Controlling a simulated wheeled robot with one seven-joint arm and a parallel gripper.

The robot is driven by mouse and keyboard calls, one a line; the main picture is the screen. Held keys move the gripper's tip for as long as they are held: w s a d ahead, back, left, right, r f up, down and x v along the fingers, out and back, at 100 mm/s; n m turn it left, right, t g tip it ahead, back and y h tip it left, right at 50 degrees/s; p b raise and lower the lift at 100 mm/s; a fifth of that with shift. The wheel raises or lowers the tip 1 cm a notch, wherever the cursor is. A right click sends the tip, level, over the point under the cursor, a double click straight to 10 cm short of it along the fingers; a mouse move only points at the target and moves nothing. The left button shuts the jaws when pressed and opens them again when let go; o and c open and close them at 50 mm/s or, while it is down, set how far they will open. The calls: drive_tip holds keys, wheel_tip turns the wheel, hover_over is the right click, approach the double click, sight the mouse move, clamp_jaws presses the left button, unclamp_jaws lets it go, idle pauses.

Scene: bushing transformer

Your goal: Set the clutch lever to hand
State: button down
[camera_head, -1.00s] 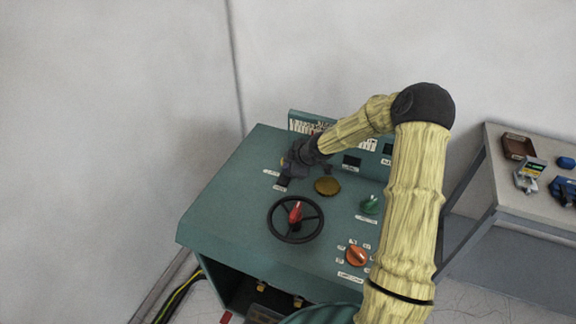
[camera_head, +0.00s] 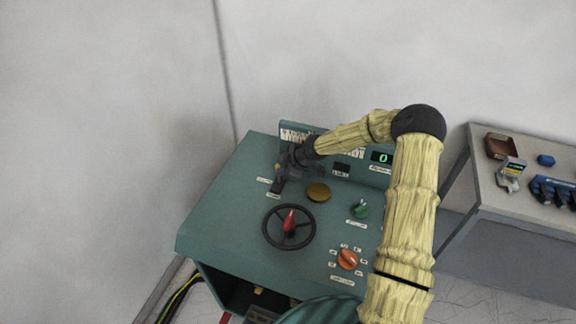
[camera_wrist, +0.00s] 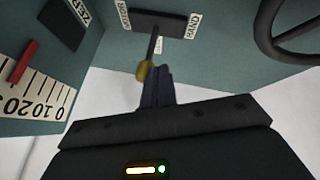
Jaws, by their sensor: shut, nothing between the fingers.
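The clutch lever is a thin dark rod with a yellow knob (camera_wrist: 145,71). In the wrist view it rises from a black slotted plate (camera_wrist: 158,22), near the middle of the slot. A label at the right end of the plate reads HAND (camera_wrist: 194,26); the left label is hard to read. My gripper (camera_wrist: 157,76) is shut and empty, its fingertips close beside the knob on the right; I cannot tell whether they touch. In the head view my gripper (camera_head: 284,170) is over the plate (camera_head: 277,186) and hides most of the lever.
A black handwheel (camera_head: 264,236) with a red pointer, a brass cap (camera_head: 318,192), a green knob (camera_head: 359,209) and an orange knob (camera_head: 347,260) are on the green console (camera_head: 225,220). A scale with a red pointer (camera_wrist: 24,62) is left in the wrist view. A side table (camera_head: 485,190) stands right.

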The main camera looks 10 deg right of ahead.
drive_tip(key=w+d, duration=0.1)
drive_tip(key=w, duration=0.1)
drive_tip(key=w+d+b, duration=0.1)
drive_tip(key=w, duration=0.1)
drive_tip(key=shift+d+r, duration=0.1)
drive_tip(key=shift+d, duration=0.05)
idle(0.4)
drive_tip(key=shift+w+d+r, duration=0.1)
drive_tip(key=shift+w+d, duration=0.05)
drive_tip(key=shift+d, duration=0.05)
drive_tip(key=shift+r, duration=0.15)
drive_tip(key=b+v, duration=0.2)
drive_tip(key=v, duration=0.9)
drive_tip(key=shift+d+b, duration=0.4)
drive_tip(key=shift+d, duration=0.05)
